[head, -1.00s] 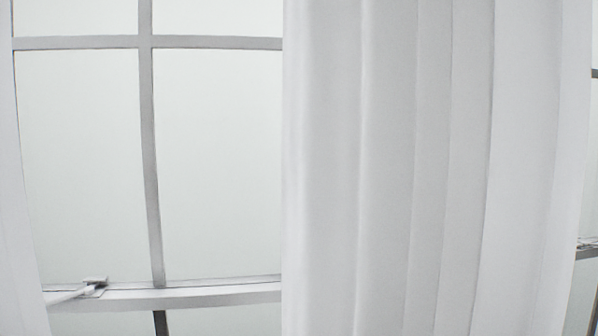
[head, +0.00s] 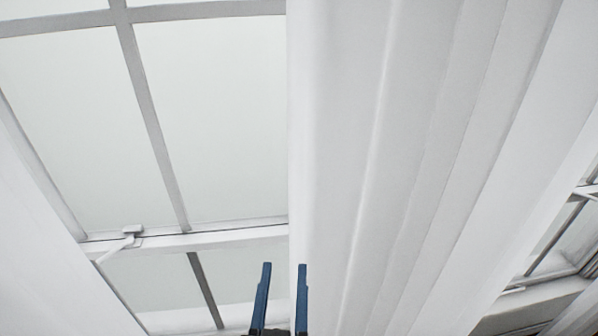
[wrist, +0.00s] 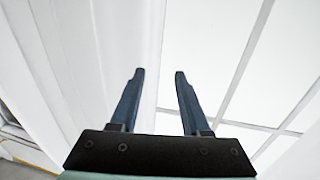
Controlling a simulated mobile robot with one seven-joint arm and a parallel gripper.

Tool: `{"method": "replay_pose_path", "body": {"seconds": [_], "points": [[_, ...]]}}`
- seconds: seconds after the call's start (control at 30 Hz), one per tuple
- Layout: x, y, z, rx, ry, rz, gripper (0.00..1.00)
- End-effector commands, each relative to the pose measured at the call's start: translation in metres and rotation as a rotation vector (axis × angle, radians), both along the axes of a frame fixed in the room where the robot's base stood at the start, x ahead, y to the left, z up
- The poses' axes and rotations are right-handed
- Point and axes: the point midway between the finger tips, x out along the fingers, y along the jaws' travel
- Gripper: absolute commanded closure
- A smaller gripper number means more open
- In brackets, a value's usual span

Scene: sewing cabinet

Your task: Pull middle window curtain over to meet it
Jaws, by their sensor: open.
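A white pleated curtain (head: 430,150) hangs right of centre in the head view, its left edge against the bare window (head: 70,130). In the wrist view the curtain (wrist: 105,60) fills the left and the window (wrist: 225,60) shows on the right. My gripper (head: 284,266) is open at the bottom of the head view, with blue fingers. In the wrist view my gripper (wrist: 160,74) has its two fingertips on either side of the curtain's edge in the picture. I cannot tell whether the fingers touch the cloth or how deep it lies between them.
A window handle (head: 130,233) sticks out from the lower frame bar. A white panel (head: 45,255) stands at the far left; I cannot tell if it is cloth or wall. Another window (head: 560,240) shows at the right beyond the curtain.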

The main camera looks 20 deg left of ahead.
Motion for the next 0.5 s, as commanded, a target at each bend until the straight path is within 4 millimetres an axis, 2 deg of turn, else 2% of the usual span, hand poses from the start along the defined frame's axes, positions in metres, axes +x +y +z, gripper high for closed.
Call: {"method": "replay_pose_path", "body": {"seconds": [0.03, 0.27, 0.5], "points": [[-0.002, 0.001, 0.006, -0.001, 0.007, 0.002, 0.54], [0.006, 0.004, 0.005, -0.001, 0.009, 0.004, 0.54], [0.041, 0.016, 0.008, -0.001, 0.009, 0.003, 0.54]]}}
